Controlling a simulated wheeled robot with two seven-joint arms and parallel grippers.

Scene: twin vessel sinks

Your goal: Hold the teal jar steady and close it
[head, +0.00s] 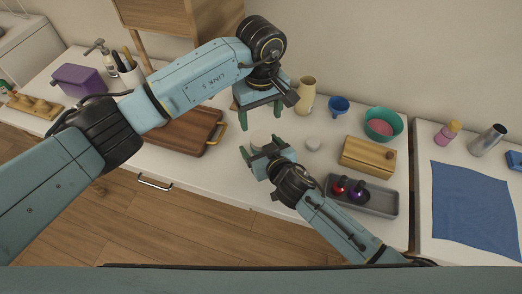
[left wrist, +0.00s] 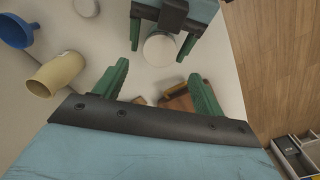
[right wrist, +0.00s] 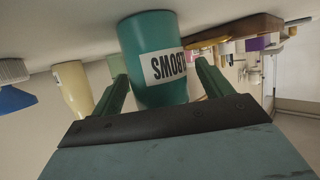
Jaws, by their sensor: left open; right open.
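The teal jar (right wrist: 160,70) with a white printed label stands between the spread fingers of my right gripper (head: 261,146); the fingers show no clear contact. In the head view the grippers mostly hide the jar. In the left wrist view its round pale top (left wrist: 160,50) shows between the right fingers; I cannot tell whether that is a lid or the mouth. My left gripper (head: 260,112) is open and empty, pointing down above and just behind the jar. A loose pale round piece, perhaps the lid (head: 313,143), lies on the counter right of the jar; its edge shows in the left wrist view (left wrist: 87,8).
A cream vase (head: 306,97), blue funnel (head: 338,105) and teal bowl (head: 380,122) stand behind to the right. A wooden box (head: 368,157) and grey tray (head: 380,201) are to the right. A brown cutting board (head: 178,133) lies left. Bare counter surrounds the loose round piece.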

